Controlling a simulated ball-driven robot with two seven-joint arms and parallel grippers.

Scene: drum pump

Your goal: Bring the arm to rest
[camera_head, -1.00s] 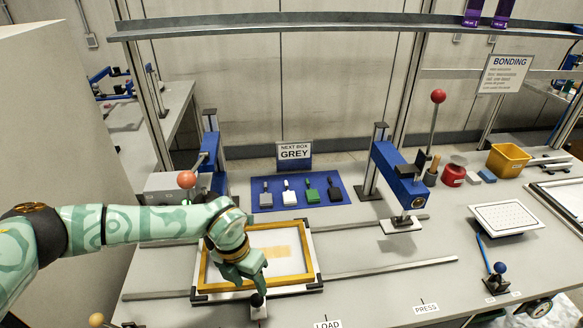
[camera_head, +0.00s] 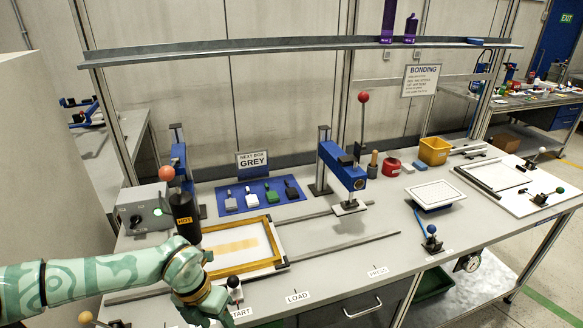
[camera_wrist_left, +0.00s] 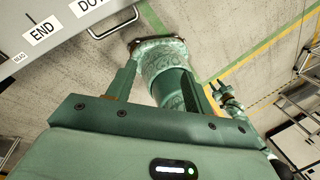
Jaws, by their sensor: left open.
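My left arm (camera_head: 80,285) comes in from the left in the head view. Its gripper (camera_head: 208,318) is low at the bench's front edge, left of the START label (camera_head: 240,312) and a small black knob (camera_head: 235,290). The fingertips are cut off by the picture's lower edge. In the left wrist view the left gripper (camera_wrist_left: 163,95) has its two fingers apart, with no held thing visible. A patterned green part of my own body shows beyond them. A small green part (camera_wrist_left: 228,98), perhaps my right gripper, is too small to read.
A yellow-rimmed frame (camera_head: 279,257) lies on the bench behind the gripper. A black HOT canister (camera_head: 185,218) and a control box (camera_head: 142,210) stand behind my wrist. A blue press (camera_head: 343,171) stands farther right. Open floor lies before the bench.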

